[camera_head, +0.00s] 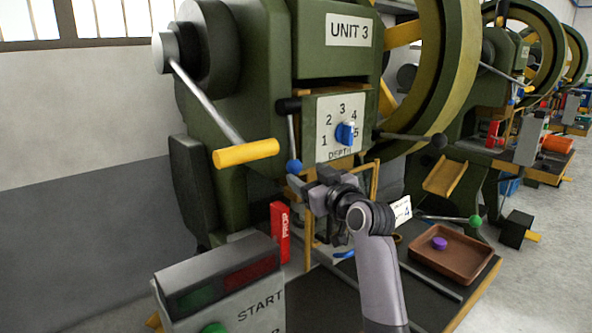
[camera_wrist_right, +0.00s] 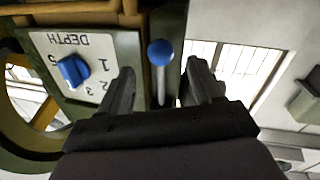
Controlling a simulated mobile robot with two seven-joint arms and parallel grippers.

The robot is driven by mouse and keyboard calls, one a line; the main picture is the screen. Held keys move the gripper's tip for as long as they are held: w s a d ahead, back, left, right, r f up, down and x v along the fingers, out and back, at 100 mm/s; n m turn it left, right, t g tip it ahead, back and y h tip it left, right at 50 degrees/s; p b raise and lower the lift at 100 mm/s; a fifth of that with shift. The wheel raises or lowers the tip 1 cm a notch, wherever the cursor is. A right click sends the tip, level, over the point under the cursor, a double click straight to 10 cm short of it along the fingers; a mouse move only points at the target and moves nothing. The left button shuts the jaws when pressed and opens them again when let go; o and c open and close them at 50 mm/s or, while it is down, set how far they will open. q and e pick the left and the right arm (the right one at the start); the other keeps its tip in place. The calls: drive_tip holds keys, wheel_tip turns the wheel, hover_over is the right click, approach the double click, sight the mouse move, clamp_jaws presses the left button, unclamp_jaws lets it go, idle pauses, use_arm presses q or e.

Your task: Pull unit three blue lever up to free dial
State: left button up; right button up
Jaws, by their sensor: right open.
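The blue lever is a thin metal rod with a blue ball knob (camera_head: 294,166), hanging down from a black pivot (camera_head: 289,106) on the green press marked UNIT 3 (camera_head: 348,31). My right gripper (camera_head: 303,181) is open just below the ball. In the right wrist view the ball (camera_wrist_right: 160,52) shows between and slightly beyond the spread fingers (camera_wrist_right: 160,68), with no visible contact. The dial (camera_wrist_right: 72,70) lies left there. My left gripper is out of view.
A yellow-handled lever (camera_head: 246,153) sticks out at left, and a black-knobbed rod (camera_head: 438,141) at right. A red PROP block (camera_head: 280,232) stands behind the START box (camera_head: 215,275). A brown tray (camera_head: 455,262) with a purple piece sits at right.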

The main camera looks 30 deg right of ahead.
sight(298, 169)
drive_tip(key=shift+w+d, duration=0.15)
drive_tip(key=shift+w, duration=1.25)
drive_tip(key=shift+w+d, duration=0.15)
drive_tip(key=shift+w, duration=1.2)
clamp_jaws()
